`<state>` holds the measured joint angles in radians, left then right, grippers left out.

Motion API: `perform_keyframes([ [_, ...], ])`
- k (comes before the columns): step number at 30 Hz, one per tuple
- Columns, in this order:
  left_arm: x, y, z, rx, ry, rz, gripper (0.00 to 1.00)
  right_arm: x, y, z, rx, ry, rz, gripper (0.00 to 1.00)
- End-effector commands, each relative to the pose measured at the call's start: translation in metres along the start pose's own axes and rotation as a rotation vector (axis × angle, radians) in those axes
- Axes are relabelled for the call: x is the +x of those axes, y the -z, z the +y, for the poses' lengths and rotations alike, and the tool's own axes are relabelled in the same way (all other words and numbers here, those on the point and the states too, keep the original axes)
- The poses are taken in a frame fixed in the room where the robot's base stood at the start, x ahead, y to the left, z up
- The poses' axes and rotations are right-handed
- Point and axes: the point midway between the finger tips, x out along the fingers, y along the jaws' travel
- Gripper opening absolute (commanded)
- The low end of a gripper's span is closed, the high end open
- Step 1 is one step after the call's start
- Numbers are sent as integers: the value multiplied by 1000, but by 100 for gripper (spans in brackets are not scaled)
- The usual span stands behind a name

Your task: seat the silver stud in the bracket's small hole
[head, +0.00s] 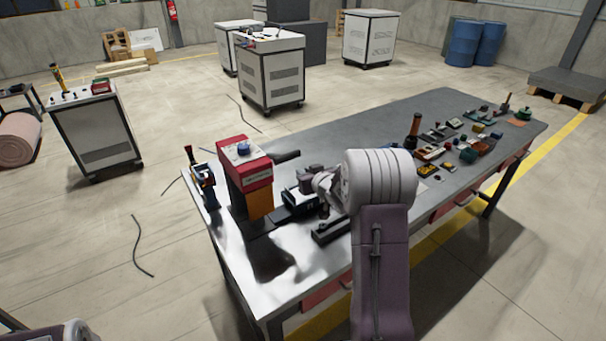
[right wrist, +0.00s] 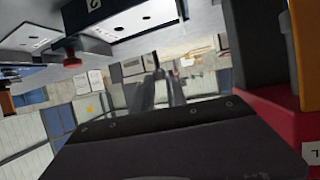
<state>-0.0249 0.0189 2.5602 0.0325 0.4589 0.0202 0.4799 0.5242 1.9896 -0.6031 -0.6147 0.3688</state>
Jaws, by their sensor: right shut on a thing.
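My right gripper (head: 320,198) is above the near left part of the table, beside the red and orange machine. In the right wrist view its two narrow fingers (right wrist: 160,80) come close together at their tips. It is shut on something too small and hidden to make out. I cannot pick out the silver stud in either view. I cannot make out the bracket or its small hole for certain either. A dark fixture (head: 331,230) lies on the table just under the gripper, partly hidden by my arm. My left gripper is out of view.
A red knob (right wrist: 73,57) shows in the right wrist view. Several small parts crowd the table's (head: 390,118) right half. Its near left corner is bare.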

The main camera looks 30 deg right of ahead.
Motion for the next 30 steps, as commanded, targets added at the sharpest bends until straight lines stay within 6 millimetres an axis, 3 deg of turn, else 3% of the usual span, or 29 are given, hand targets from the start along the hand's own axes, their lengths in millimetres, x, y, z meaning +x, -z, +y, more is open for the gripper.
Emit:
perform_keyframes([
  [14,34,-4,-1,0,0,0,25,17,-40,0,1,0,0,0],
  [30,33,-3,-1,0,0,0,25,17,-40,0,0,1,0,0],
])
